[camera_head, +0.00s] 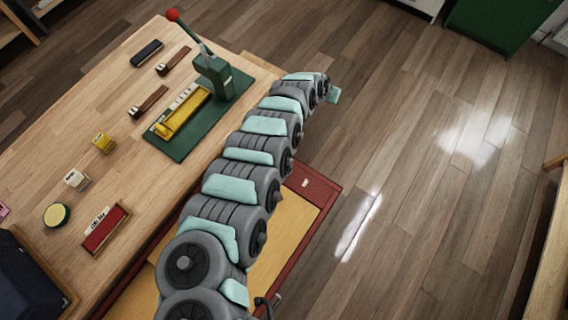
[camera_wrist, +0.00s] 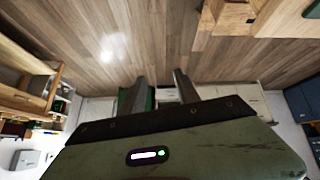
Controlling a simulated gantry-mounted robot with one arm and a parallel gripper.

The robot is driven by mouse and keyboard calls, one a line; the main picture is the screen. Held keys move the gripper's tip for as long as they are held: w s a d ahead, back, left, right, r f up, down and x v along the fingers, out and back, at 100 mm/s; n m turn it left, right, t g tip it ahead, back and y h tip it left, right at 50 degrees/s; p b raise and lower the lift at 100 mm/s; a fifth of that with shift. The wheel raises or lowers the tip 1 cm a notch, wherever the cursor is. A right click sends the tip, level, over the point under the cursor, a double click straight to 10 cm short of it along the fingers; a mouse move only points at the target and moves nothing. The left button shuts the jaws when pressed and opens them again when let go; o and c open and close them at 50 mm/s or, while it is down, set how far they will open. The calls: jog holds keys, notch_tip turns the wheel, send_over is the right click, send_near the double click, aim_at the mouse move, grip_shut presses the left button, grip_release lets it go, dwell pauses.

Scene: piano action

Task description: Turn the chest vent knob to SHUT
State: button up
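I cannot make out the chest vent knob in either view. My arm crosses the head view from the bottom to the upper middle and may hide part of the bench front. My gripper (camera_wrist: 159,76) shows in the wrist view as two grey fingers standing apart with nothing between them. They point across the room, over the wooden floor. In the head view only a small teal piece shows at the arm's far end, beyond the bench edge, and the fingers cannot be seen.
A red-framed panel (camera_head: 318,184) lies under my arm. The floor (camera_head: 420,150) at right is clear.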

jog(key=s+a+f+g+y, duration=0.1)
jog(key=s+a+f+g, duration=0.1)
jog(key=s+a, duration=0.2)
jog(key=s+a+f+m+g+y+b, duration=0.1)
jog(key=s+a+f+g, duration=0.1)
jog(key=s+a, duration=0.3)
jog(key=s+a+f+m+g+y+b, duration=0.1)
jog(key=s+a+f+g+y, duration=0.1)
jog(key=s+a, duration=0.3)
jog(key=shift+s+a+f, duration=0.1)
jog(key=shift+s+f, duration=0.3)
jog(key=shift+s, duration=0.25)
jog(key=shift+s+a+f, duration=0.1)
jog(key=shift+s+f, duration=0.3)
jog(key=shift+s, duration=0.2)
notch_tip(320, 180, down, 9)
jog(key=shift+w+d+f+b, duration=0.1)
jog(key=shift+d+f+b, duration=0.1)
jog(key=shift+b, duration=0.65)
jog(key=shift+a+f, duration=0.15)
jog(key=shift+f, duration=0.2)
jog(key=shift+c, duration=0.5)
grip_shut()
